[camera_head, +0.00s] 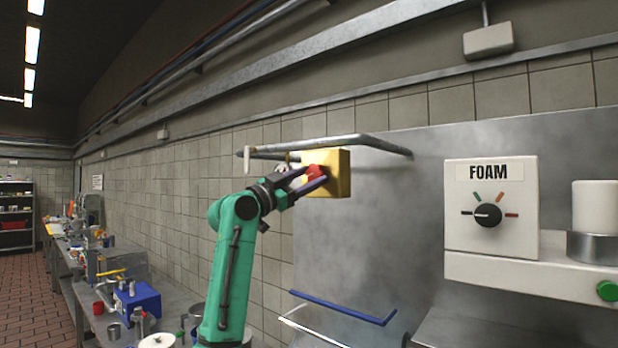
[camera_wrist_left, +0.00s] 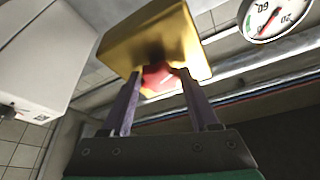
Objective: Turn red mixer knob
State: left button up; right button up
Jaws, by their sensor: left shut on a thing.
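The red knob (camera_head: 315,173) sits on the face of a yellow box (camera_head: 341,171) on the wall in the head view. My left gripper (camera_head: 316,180) reaches up to it from the left, with its fingers on either side of the knob, shut on it. In the left wrist view the red knob (camera_wrist_left: 158,79) shows between the two fingertips (camera_wrist_left: 160,75), under the yellow box (camera_wrist_left: 155,40). Parts of the knob are hidden by the fingers. My right gripper is not in view.
A metal rail (camera_head: 330,143) runs close above the yellow box. A white FOAM panel (camera_head: 490,235) with a black dial is to the right. A blue bar (camera_head: 345,308) sticks out below. A cluttered counter (camera_head: 85,292) lies at the left. A gauge (camera_wrist_left: 275,16) shows in the wrist view.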

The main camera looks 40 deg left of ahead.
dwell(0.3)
pick_arm(q)
jog(key=o, duration=1.4)
jog(key=shift+s+r, duration=0.1)
jog(key=shift+s+f+b, duration=0.2)
jog(key=shift+f+b, duration=0.05)
jog(key=shift+b, duration=0.05)
jog(key=b+v, duration=0.8)
jog(key=v, duration=0.6)
jog(key=shift+r, duration=0.15)
